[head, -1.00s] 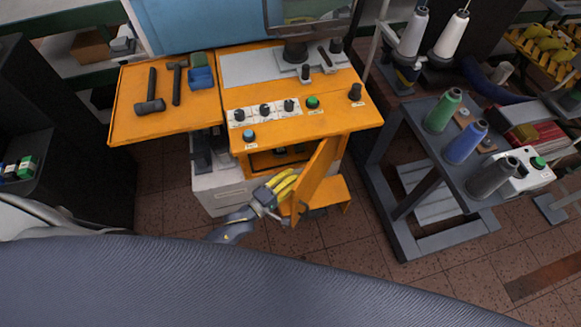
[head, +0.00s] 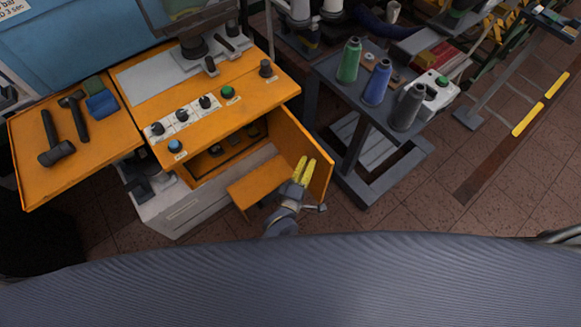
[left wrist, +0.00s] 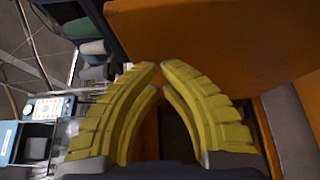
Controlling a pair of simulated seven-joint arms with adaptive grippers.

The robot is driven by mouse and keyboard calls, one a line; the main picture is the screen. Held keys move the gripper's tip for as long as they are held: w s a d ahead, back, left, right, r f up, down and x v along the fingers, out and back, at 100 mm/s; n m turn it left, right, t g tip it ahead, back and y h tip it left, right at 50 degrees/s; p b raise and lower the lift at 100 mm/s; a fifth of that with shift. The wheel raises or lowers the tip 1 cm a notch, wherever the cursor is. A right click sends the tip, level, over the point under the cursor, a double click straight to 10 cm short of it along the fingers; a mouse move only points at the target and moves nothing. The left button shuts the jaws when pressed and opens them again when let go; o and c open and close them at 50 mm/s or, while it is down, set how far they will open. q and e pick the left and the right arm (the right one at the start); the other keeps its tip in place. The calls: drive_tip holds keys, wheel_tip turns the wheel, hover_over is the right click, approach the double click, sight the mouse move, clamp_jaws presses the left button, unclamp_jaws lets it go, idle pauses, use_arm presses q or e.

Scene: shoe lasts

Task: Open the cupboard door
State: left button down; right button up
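The orange cupboard door (head: 292,147) stands wide open at the right of the cupboard opening (head: 225,150) under the orange bench, swung out toward the grey trolley. Its broad face shows in the head view. My left gripper (head: 307,165) is in front of that face, yellow fingers pointing up along it; I cannot tell whether they touch. In the left wrist view the fingertips (left wrist: 158,66) almost meet, with nothing seen held between them. An orange panel (left wrist: 215,35) fills the view beyond them, probably the door. My right gripper is not in view.
The orange bench top (head: 135,72) carries hammers (head: 60,150), knobs and buttons. An orange ledge (head: 258,180) juts out below the opening, left of the gripper. A grey trolley (head: 335,85) with thread spools stands right of the door. Tiled floor (head: 400,210) is free at the front right.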

use_arm(q)
drive_tip(key=shift+w+d, duration=0.2)
drive_tip(key=shift+d, duration=0.3)
drive_tip(key=shift+w+d, duration=0.15)
drive_tip(key=shift+d, duration=0.3)
drive_tip(key=v, duration=1.2)
drive_tip(key=s+a+f+m+g+y, duration=0.1)
drive_tip(key=s+a+f+m+g, duration=0.25)
drive_tip(key=f, duration=0.65)
drive_tip(key=s+a+f+m+g+y, duration=0.2)
drive_tip(key=s+a+f+m, duration=0.25)
drive_tip(key=f, duration=0.55)
drive_tip(key=s+a+f+m+g+y, duration=0.1)
drive_tip(key=s+a+f+m+g, duration=0.3)
drive_tip(key=f, duration=0.6)
drive_tip(key=s+a+f+m+g+y, duration=0.2)
drive_tip(key=s+a+f, duration=0.5)
drive_tip(key=s+a, duration=0.2)
drive_tip(key=s+a+f+m+g+y, duration=0.2)
drive_tip(key=s+a+f+g, duration=0.1)
drive_tip(key=s+a+f, duration=0.4)
drive_tip(key=s+a, duration=0.3)
drive_tip(key=s, duration=0.2)
drive_tip(key=shift+s+a+f, duration=0.25)
drive_tip(key=shift+a, duration=0.05)
